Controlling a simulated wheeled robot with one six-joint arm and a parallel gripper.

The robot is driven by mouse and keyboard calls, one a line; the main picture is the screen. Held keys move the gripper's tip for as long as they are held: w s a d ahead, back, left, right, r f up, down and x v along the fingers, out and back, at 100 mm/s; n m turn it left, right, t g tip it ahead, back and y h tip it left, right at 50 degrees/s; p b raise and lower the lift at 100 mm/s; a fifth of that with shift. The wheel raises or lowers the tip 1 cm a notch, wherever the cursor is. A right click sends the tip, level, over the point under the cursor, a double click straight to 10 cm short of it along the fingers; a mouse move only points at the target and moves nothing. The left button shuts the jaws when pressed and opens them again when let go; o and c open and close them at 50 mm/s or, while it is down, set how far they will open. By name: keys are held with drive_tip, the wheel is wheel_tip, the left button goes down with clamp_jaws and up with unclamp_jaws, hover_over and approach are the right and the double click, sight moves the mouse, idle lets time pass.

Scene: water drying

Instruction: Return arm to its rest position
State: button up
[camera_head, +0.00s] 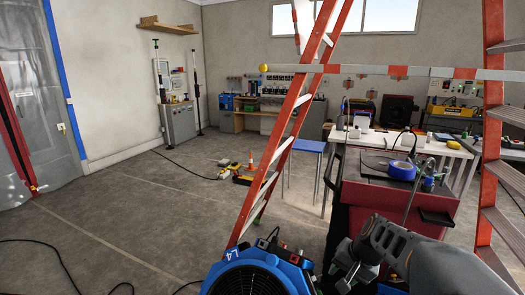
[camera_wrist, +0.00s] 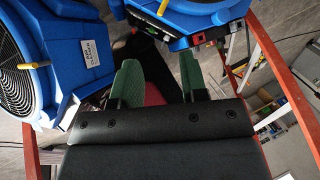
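My gripper (camera_wrist: 160,78) shows in the wrist view with its two green fingers standing apart. It is open, and I see nothing gripped between them. A dark and red area lies behind the gap. In the head view my grey arm (camera_head: 398,250) reaches in from the lower right, in front of the red tool cart (camera_head: 385,195). Its end is low in the picture, just right of a blue air mover (camera_head: 255,278). In the wrist view two blue machines sit beyond the fingers, one at the left (camera_wrist: 75,55) and one at the top (camera_wrist: 205,18).
A red-and-metal ladder (camera_head: 290,125) stands close ahead, with a striped bar (camera_head: 400,71) across at height. A blue tape roll (camera_head: 402,170) lies on the cart. A blue stool (camera_head: 309,146) and white table (camera_head: 400,144) stand behind. Cables cross the floor; the left floor is mostly open.

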drive_tip(key=s+a+r+n+h+p, duration=0.1)
drive_tip(key=s+a+r+n+p, duration=0.1)
drive_tip(key=s+r+p, duration=0.4)
drive_tip(key=s+a+r+n+h+p, duration=0.2)
drive_tip(key=s+r+n+p, duration=0.2)
drive_tip(key=r, duration=0.8)
drive_tip(key=s+p, duration=0.2)
drive_tip(key=p, duration=0.2)
drive_tip(key=shift+s+a+r+t, duration=0.2)
drive_tip(key=shift+s+a+t, duration=0.15)
drive_tip(key=shift+t, duration=0.05)
